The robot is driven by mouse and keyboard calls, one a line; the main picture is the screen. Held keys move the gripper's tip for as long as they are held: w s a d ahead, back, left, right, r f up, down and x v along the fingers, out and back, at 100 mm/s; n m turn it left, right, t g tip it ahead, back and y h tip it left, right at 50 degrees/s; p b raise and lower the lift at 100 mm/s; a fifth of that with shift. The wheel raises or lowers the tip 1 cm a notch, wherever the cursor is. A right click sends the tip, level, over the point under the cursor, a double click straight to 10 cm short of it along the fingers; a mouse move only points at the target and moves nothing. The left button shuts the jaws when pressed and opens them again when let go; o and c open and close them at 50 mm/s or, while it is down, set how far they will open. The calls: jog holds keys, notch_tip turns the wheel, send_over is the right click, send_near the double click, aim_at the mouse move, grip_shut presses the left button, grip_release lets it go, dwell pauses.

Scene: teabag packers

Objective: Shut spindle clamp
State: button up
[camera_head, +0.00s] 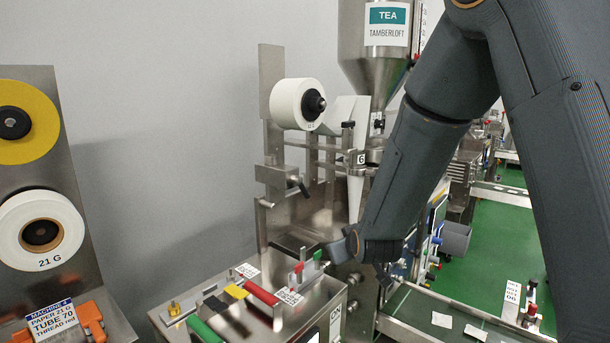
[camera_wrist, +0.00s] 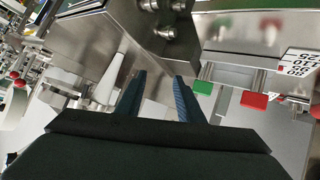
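A white paper roll (camera_head: 293,104) sits on a spindle with a black end hub (camera_head: 313,103) on the steel upright of the middle machine. Below it a metal block carries a dark-handled lever (camera_head: 303,188). I cannot tell for certain which part is the spindle clamp. My gripper (camera_head: 338,249) is low, below the roll and lever, near the green and red tabs of the machine. In the wrist view my gripper (camera_wrist: 160,82) shows two separated fingers with nothing held between them. The roll and its hub are not clearly seen there.
A green tab (camera_wrist: 203,87) and a red tab (camera_wrist: 254,99) are close to the right of my fingers. A panel with a red handle (camera_head: 262,294) lies in front. A tea hopper (camera_head: 372,65) stands behind. A two-roll stand (camera_head: 62,125) is at left.

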aim_at(305, 192)
jog(key=w+a+r+n+t+y+p, duration=0.2)
jog(key=w+a+r+n+t+p, duration=0.1)
jog(key=w+a+r+t, duration=0.5)
jog(key=shift+g, duration=0.8)
jog(key=w+a+p, duration=0.1)
jog(key=w, duration=0.1)
jog(key=w+a+r+p, duration=0.1)
jog(key=w, duration=0.1)
jog(key=w+a+r+p, duration=0.1)
jog(key=w, duration=0.1)
jog(key=shift+w, duration=0.4)
grip_shut()
